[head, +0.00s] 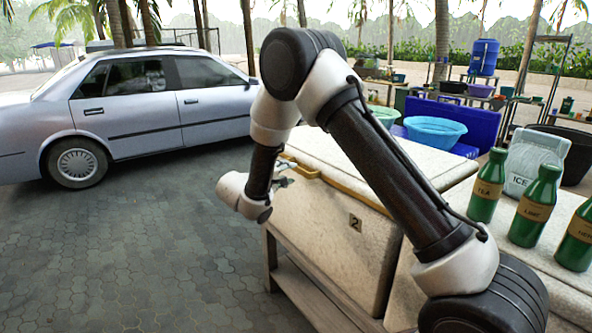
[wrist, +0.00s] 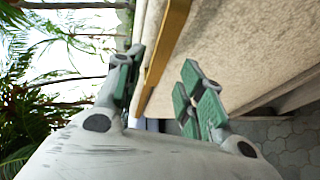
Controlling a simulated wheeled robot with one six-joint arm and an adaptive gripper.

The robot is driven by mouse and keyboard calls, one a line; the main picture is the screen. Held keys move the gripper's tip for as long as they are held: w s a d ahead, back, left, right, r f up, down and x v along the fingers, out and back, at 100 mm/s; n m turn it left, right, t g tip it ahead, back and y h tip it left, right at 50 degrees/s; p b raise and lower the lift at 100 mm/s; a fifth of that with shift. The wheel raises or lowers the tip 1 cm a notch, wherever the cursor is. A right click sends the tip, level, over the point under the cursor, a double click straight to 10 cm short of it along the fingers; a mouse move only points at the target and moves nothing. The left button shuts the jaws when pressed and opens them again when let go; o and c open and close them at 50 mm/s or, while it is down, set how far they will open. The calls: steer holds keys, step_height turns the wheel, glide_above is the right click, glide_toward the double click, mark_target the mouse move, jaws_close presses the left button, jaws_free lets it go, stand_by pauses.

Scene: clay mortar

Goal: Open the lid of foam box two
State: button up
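Foam box two (head: 318,228) is a speckled off-white box on a stand, with a "2" label on its front wall. Its lid (head: 425,160) lies flat on top and looks closed. A yellow strip (head: 345,190) runs along the front upper edge, and my arm hides part of the lid. My gripper (head: 284,182) is beside the front wall, near the far end of that edge.
Green bottles (head: 487,187) and an ice bag (head: 533,163) stand on the neighbouring white surface at right. A blue basin (head: 435,132) and a blue crate (head: 470,121) are behind the box. A silver car (head: 150,105) is parked at left. Paving in front is clear.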

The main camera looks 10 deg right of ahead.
mark_target(295, 169)
steer(key=x, duration=0.7)
steer(key=shift+f, duration=0.1)
jaws_close()
